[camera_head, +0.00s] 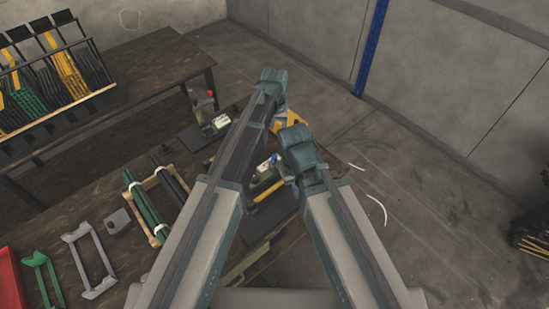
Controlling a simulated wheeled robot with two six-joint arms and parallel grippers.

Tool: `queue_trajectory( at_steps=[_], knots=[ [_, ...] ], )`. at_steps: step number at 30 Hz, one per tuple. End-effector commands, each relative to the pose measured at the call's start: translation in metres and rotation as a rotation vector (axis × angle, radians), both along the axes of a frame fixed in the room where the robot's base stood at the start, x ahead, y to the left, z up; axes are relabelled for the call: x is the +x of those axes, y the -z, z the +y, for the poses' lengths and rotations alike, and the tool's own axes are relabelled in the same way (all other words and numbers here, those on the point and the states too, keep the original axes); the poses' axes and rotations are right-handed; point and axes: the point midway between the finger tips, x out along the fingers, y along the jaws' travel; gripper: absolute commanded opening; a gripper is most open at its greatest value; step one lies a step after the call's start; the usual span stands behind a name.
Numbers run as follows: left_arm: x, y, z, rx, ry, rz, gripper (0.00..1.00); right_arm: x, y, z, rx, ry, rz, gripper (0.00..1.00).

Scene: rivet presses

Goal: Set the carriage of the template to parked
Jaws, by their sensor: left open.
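A small bench device with a blue knob and a yellow bar (268,192) stands on the dark table between my two arms, partly covered by them. A similar device with a red knob and a pale block (221,121) stands farther back on a dark base. I cannot tell which is the template, and no carriage position can be read. My left arm (250,130) reaches over the table from the left; its open gripper is mostly hidden beyond the arm. My right arm (300,150) reaches in beside it; its jaws do not show.
A rack of green, yellow and black parts (62,80) stands on the back table. Green and dark tubes (148,210) lie in a wooden cradle. A grey frame (90,262), green frame (42,280) and red tray (10,282) are at left. Floor at right is mostly clear.

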Motion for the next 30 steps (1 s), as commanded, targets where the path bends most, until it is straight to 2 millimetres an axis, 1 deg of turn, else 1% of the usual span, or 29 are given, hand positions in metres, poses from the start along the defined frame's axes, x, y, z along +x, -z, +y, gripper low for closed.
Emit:
queue_trajectory(
  at_steps=[1,18,21,24,30],
  knots=[
    [0.0,0.014,0.0,0.0,0.0,0.0,0.59,0.0,0.014,0.0,0.0,0.0,0.0,0.0],
    [0.0,0.092,0.0,0.0,0.0,0.0,0.59,0.0,0.092,0.0,0.0,0.001,0.0,0.0],
    [0.0,0.103,0.0,0.0,0.0,0.0,0.59,0.0,0.103,0.0,0.0,0.001,0.0,0.0],
    [0.0,0.109,0.0,0.0,0.0,0.0,0.59,0.0,0.109,0.0,0.0,0.001,0.0,0.0],
    [0.0,0.111,0.0,0.0,0.0,0.0,0.59,0.0,0.111,0.0,0.0,0.001,0.0,0.0]
  ],
)
